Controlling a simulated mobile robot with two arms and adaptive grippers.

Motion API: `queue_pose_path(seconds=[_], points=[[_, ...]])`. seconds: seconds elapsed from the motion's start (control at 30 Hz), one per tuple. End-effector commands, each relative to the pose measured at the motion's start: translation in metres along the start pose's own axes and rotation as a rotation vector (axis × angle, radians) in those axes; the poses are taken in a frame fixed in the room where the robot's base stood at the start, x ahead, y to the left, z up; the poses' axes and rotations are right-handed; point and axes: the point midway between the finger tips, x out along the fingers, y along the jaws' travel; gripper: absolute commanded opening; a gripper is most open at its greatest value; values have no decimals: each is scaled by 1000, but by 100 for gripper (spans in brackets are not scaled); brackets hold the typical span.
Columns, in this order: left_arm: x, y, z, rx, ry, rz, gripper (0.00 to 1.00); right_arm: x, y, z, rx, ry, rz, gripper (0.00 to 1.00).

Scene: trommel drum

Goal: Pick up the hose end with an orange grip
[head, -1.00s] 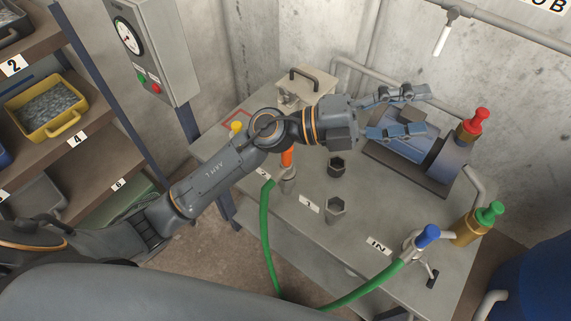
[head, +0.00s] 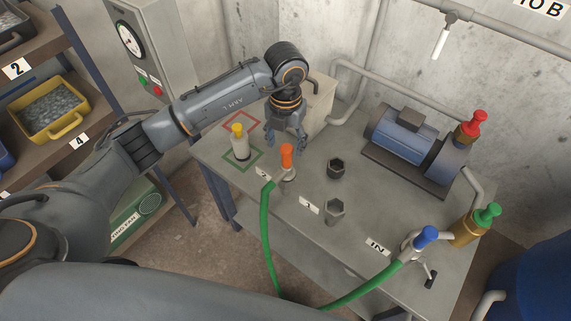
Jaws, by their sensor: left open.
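The hose end with an orange grip (head: 286,156) stands upright in a holder on the grey bench, near its left part. The green hose (head: 266,235) runs from its base over the front edge of the bench. My left gripper (head: 285,143) points down just behind and above the orange grip, with its fingers apart. My right gripper is not in view.
A yellow-capped bottle (head: 239,143) stands left of the grip in a green square. A blue pump (head: 405,137), a red-topped valve (head: 472,128), a green-topped valve (head: 480,222) and a blue-gripped hose end (head: 427,237) stand farther right.

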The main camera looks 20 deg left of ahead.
Motion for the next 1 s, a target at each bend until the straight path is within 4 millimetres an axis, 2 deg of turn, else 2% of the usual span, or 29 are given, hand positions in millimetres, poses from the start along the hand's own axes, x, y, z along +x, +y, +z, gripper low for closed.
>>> queue_pose_path(seconds=[0.13, 0.33, 0.43, 0.57, 0.7, 1.0], points=[[25, -1, -1, 1, 3, -2, 59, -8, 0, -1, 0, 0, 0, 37], [40, -1, -1, 2, 0, -2, 59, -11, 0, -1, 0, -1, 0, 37], [49, -2, -3, 2, 3, -3, 59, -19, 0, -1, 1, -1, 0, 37], [68, -5, -6, 2, 5, -4, 59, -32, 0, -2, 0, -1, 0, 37], [87, -4, -5, 1, 3, -3, 59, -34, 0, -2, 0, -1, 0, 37], [92, -4, -4, 3, -1, -3, 57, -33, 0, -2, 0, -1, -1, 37]])
